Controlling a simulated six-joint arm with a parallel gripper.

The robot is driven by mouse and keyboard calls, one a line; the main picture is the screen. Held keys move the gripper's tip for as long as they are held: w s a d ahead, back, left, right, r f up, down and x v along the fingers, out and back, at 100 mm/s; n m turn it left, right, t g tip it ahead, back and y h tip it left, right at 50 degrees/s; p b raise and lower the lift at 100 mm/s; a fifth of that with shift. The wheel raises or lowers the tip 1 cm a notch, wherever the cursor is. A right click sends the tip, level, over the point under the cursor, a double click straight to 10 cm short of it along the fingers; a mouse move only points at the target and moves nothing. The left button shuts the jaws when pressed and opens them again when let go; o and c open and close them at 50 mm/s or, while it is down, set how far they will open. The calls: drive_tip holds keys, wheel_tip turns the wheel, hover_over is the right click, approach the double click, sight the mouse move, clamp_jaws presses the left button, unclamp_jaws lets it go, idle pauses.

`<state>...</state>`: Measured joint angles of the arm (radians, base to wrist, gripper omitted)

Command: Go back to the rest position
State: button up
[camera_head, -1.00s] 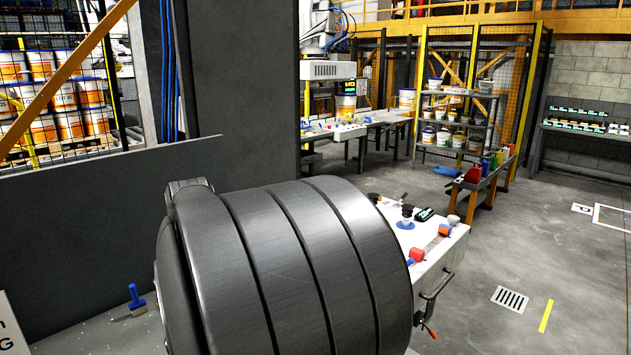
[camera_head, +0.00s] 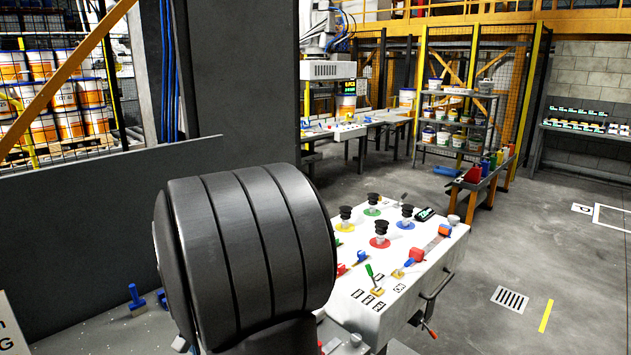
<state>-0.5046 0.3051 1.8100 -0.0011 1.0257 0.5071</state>
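My gripper does not show in the head view. A large dark ribbed cylinder, a part of my own arm, fills the lower middle and hides part of the white console (camera_head: 408,285) behind it. The console carries black knobs on coloured bases: yellow (camera_head: 346,219), green (camera_head: 373,204), red (camera_head: 380,234) and blue (camera_head: 407,217). A green-handled lever (camera_head: 371,275) stands near its front, and a red-handled one (camera_head: 414,257) to its right. What lies directly behind the arm is hidden.
A dark grey panel (camera_head: 80,235) stands at the left, with blue pieces (camera_head: 136,297) on the grey surface before it. Stacked pails (camera_head: 62,97) stand behind mesh. A shelf rack (camera_head: 456,125) and a bench (camera_head: 484,180) stand further back. The floor (camera_head: 540,230) at right is open.

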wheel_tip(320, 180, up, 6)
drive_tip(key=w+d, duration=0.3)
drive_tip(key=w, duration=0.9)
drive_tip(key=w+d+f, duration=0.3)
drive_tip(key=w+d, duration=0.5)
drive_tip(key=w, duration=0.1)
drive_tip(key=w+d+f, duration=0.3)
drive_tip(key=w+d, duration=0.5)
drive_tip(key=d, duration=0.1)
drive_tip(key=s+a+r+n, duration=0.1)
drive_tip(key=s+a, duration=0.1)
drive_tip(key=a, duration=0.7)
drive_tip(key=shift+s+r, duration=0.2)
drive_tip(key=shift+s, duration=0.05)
